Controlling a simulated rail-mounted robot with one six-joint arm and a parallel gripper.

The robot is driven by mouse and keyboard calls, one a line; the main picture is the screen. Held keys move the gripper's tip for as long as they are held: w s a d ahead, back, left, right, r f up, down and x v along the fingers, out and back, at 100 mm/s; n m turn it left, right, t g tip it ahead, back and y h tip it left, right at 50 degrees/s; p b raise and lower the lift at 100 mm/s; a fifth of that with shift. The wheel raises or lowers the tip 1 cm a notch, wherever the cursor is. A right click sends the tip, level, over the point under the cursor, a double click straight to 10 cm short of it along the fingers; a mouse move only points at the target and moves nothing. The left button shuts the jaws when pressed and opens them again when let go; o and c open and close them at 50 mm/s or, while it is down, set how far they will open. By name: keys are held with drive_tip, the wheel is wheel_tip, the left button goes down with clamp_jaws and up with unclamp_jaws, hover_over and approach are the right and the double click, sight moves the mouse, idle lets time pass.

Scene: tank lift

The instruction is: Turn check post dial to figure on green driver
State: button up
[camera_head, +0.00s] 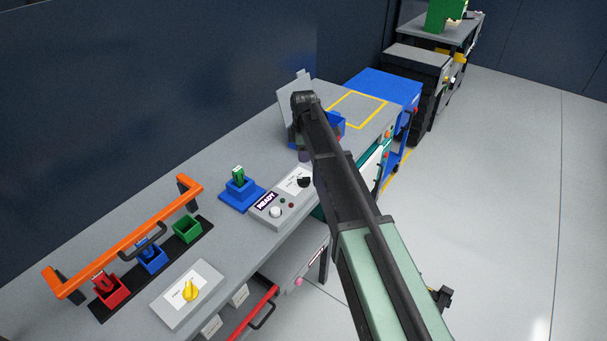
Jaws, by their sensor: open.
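The check post (273,212) is a grey box on the bench with a READY sign, a white button and small lamps. Its black dial (304,182) sits on a white label at the box's right end, close beside my arm. The label figures and the pointer's setting are too small to read. A green driver (238,173) stands upright in a blue holder (240,193) just left of the post; I cannot read its figure. My dark forearm reaches over the bench to the right of the dial.
An orange rail (125,238) stands behind red, blue and green sockets (187,230); the green one looks empty. A panel with a yellow knob (190,292) lies at front left. A grey upright plate (294,92) and a blue cart (385,90) are beyond. Floor at right is clear.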

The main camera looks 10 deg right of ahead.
sight(304, 178)
wheel_tip(304, 178, down, 11)
drive_tip(key=b, duration=1.1)
drive_tip(key=shift+r, duration=0.1)
clamp_jaws()
